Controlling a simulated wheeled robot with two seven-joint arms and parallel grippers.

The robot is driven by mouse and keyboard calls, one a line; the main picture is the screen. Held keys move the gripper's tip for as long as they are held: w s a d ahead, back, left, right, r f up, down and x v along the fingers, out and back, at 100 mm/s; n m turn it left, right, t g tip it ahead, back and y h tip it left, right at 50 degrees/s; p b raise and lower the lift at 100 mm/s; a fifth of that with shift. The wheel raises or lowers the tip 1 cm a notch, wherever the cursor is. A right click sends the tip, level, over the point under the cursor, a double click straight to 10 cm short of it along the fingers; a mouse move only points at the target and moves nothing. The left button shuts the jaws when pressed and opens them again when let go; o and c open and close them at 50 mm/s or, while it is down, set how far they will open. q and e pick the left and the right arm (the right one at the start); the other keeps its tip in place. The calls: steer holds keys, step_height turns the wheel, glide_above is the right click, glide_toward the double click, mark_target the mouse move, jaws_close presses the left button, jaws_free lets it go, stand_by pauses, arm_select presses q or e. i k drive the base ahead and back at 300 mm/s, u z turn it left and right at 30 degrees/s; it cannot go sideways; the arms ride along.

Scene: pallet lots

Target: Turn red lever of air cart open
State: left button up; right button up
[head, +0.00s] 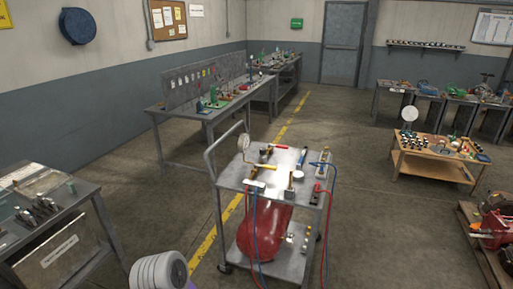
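The air cart (230,183) is a silver metal trolley in the middle of the head view, with a tall push handle on its left. A red tank (265,232) lies on its lower shelf. On the top are small valves and fittings with a round gauge (243,142) at the back left. A red lever (283,147) shows near the back edge of the top. Another small red part (317,188) is at the right front. It is too small to tell which way the lever's valve is set.
A blue lever (303,156) and blue and red hoses (333,205) are on the cart's right side. A workbench (205,113) stands behind left, a steel table (55,262) front left, a wooden table (430,163) right.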

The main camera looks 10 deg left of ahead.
mark_target(279, 146)
steer(key=u, duration=0.25)
steer(key=i, duration=0.5)
steer(key=k, duration=0.55)
steer(key=u, duration=0.65)
steer(key=i, duration=1.5)
steer(key=z, duration=0.35)
